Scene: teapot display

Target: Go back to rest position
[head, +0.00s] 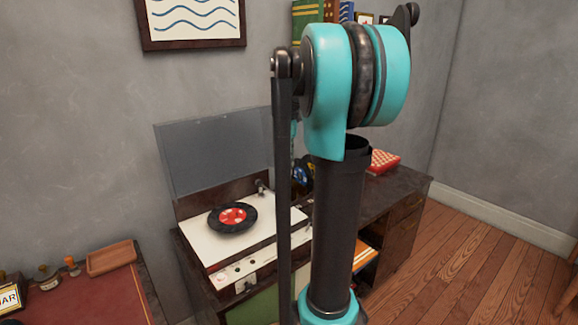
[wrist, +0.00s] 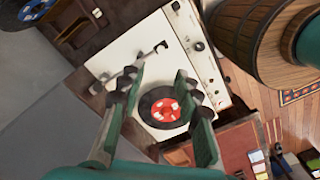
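My gripper (wrist: 158,80) shows in the wrist view with its two green fingers spread apart and nothing between the tips. It is above the record player (wrist: 140,50), which has a white deck. A black record with a red label (wrist: 164,107) lies on the deck, seen past the fingers and apart from them. In the head view the record (head: 232,217) lies flat on the white deck (head: 275,222), with the clear lid raised behind it. My arm's teal and black links fill the middle of that view and hide my gripper.
The record player stands on a dark wooden cabinet (head: 405,190). A red checkered box (head: 383,161) lies at its back. A red-topped desk (head: 85,298) with a small wooden tray (head: 111,258) is at lower left. Wooden floor (head: 460,265) is open at right.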

